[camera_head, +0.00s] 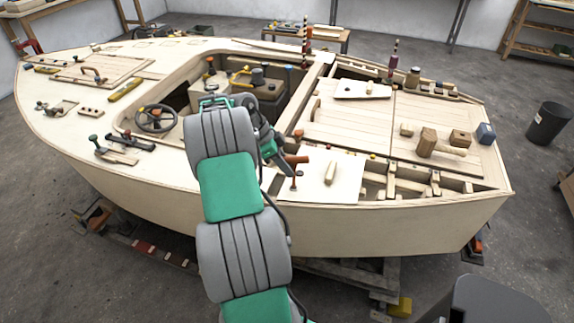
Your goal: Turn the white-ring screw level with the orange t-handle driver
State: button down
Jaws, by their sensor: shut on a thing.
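My gripper (286,168) reaches over the near side of the plywood hull and is shut on the orange t-handle driver (297,159). The driver's orange-brown crossbar shows just right of the jaws. A thin dark shaft runs down from it, close to upright, toward the left edge of a pale board (344,178). The shaft's lower end is near that board, but I cannot tell whether it touches anything. I cannot make out the white-ring screw or its tilt; it is too small or hidden near the tool.
The pale board carries a small wooden peg handle (330,173). Open framed bays (410,185) lie to its right. Wooden blocks (427,142) and a blue block (486,134) stand on the rear deck. A steering wheel (156,118) is left of my arm.

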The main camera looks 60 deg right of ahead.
jog(key=shift+r, duration=0.4)
jog(key=shift+f, duration=0.15)
jog(key=s+n+t+h+b, duration=0.1)
jog(key=n+t+b, duration=0.1)
jog(key=n, duration=0.3)
jog(key=n+t+h+b, duration=0.1)
jog(key=n+t+b, duration=0.1)
jog(key=n+b, duration=0.3)
jog(key=s+a+n+t+h+b, duration=0.1)
jog(key=n+t+b, duration=0.1)
jog(key=n+b, duration=0.2)
jog(key=shift+s+n+h, duration=0.3)
jog(key=shift+s+n, duration=0.05)
jog(key=shift+n, duration=0.15)
